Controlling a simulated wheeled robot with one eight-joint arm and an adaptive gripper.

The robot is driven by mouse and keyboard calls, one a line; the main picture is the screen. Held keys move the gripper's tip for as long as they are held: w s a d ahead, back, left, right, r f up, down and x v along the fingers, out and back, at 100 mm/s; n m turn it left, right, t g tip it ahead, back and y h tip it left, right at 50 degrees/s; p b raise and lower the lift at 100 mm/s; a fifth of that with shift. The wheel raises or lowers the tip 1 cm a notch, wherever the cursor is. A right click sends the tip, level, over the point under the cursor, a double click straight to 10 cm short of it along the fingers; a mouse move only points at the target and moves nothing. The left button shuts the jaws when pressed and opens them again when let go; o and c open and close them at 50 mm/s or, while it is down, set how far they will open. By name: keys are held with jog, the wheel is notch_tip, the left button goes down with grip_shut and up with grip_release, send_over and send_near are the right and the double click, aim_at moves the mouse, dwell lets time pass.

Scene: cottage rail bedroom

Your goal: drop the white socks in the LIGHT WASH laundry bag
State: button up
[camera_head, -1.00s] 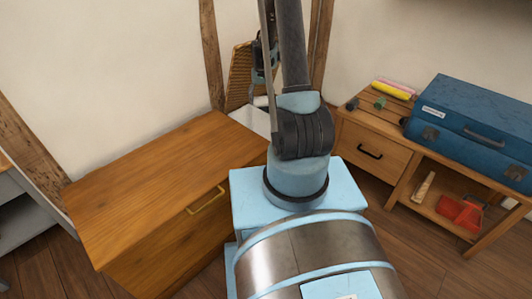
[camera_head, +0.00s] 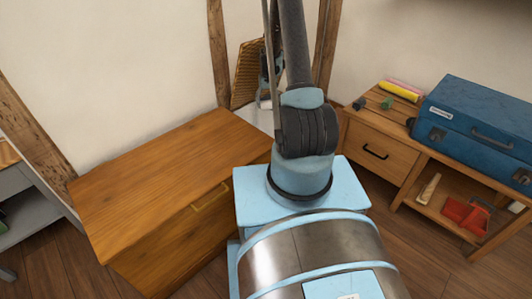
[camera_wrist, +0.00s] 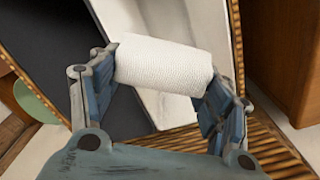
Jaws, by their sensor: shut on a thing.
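The white socks are a rolled, textured white bundle (camera_wrist: 165,65) in the wrist view. My gripper (camera_wrist: 160,88) is shut on the bundle, one finger at each end. Beneath is a wicker-edged laundry holder (camera_wrist: 265,135) with a white-lined compartment (camera_wrist: 180,112) and a dark-lined compartment (camera_wrist: 35,50) to its left. The bundle appears in front of the white opening and the divider; its height above them is unclear. No LIGHT WASH label is readable. In the head view, the wicker (camera_head: 246,72) and my gripper (camera_head: 265,88) are partly hidden behind my arm.
A wooden chest (camera_head: 165,170) stands left of my arm. A workbench (camera_head: 375,150) at right carries a blue toolbox (camera_head: 475,120) and small items. A grey shelf unit (camera_head: 30,205) is at the far left. Timber posts (camera_head: 218,50) stand against the wall.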

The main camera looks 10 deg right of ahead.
jog(key=shift+f, duration=1.55)
jog(key=o, duration=1.1)
jog(key=shift+r, duration=3.95)
